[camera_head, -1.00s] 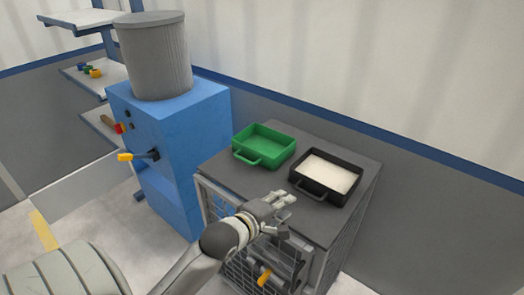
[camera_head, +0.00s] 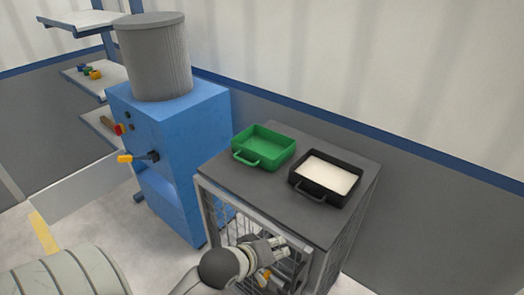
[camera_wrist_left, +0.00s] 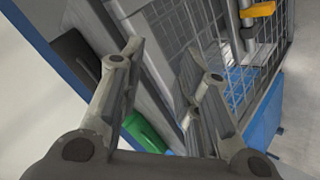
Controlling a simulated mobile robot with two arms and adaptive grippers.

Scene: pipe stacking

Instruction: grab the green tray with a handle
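The green tray (camera_head: 265,140) with its handle (camera_head: 247,158) sits on the left part of the dark grey top of a mesh cage. Part of it also shows as a green patch in the left wrist view (camera_wrist_left: 147,133), mostly hidden by my gripper. My left gripper (camera_head: 284,246) is in front of the cage, below the level of the top's front edge, apart from the tray. In the left wrist view its two fingers (camera_wrist_left: 163,62) are spread with nothing held between them. My right gripper is not in view.
A black tray (camera_head: 324,174) with white contents sits right of the green tray. The cage (camera_head: 214,212) has mesh sides and an orange-handled latch. A blue machine (camera_head: 178,130) with a grey drum (camera_head: 155,58) stands at the left. A wall is close behind.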

